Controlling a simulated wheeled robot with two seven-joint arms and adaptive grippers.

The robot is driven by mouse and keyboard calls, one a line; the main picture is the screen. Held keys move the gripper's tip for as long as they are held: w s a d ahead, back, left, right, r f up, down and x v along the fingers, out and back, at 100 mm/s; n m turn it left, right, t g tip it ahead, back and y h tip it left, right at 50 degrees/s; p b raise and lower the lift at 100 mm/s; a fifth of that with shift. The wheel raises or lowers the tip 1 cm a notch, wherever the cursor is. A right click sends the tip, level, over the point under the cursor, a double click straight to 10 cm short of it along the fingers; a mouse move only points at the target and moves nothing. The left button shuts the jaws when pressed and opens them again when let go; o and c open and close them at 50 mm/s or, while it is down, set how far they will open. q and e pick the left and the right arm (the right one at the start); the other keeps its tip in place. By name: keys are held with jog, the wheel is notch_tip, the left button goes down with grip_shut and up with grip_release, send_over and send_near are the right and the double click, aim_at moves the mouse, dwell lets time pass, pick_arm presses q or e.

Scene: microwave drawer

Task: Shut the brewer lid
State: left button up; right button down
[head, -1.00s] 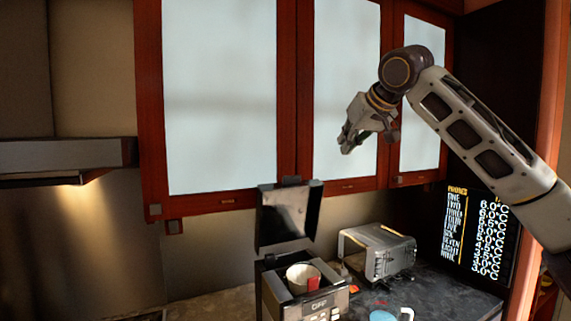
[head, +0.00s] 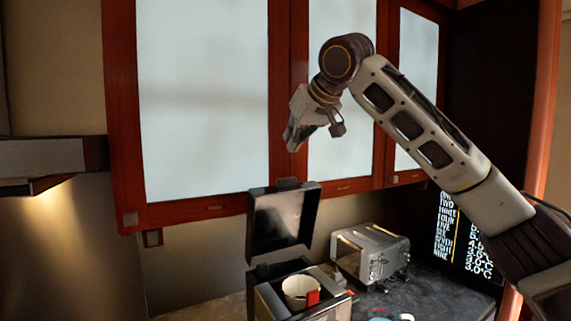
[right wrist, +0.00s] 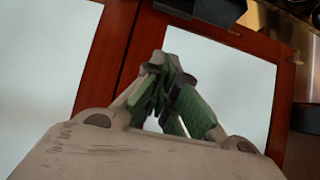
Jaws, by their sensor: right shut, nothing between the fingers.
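The brewer (head: 270,296) is a dark box at the bottom middle of the head view. Its lid (head: 281,217) stands open and upright at the back of the brewer. A white cup-like basket (head: 300,290) with a red tab shows inside the open top. My right gripper (head: 294,144) is in the air above and a little behind the line of the lid in the picture, apart from it, in front of the cabinet doors. In the right wrist view its green-padded fingers (right wrist: 172,98) are closed together with nothing between them. My left gripper is not in view.
Wall cabinets with pale panels (head: 204,95) hang behind my right arm. A silver toaster (head: 371,253) stands right of the brewer on the dark counter (head: 415,298). A range hood (head: 52,160) is at the left.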

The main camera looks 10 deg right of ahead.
aim_at(286, 184)
jog(key=shift+w, duration=0.1)
jog(key=p+x, duration=0.3)
jog(key=x, duration=0.7)
jog(key=shift+s+d+f+p, duration=0.15)
jog(key=shift+s+d, duration=0.1)
jog(key=shift+s, duration=0.35)
jog(key=shift+s+d+f+p, duration=0.15)
jog(key=shift+s+d, duration=0.1)
jog(key=shift+s, duration=0.35)
jog(key=shift+s+d+f, duration=0.15)
jog(key=shift+s+d, duration=0.05)
jog(key=shift+s, duration=0.4)
jog(key=shift+f, duration=0.1)
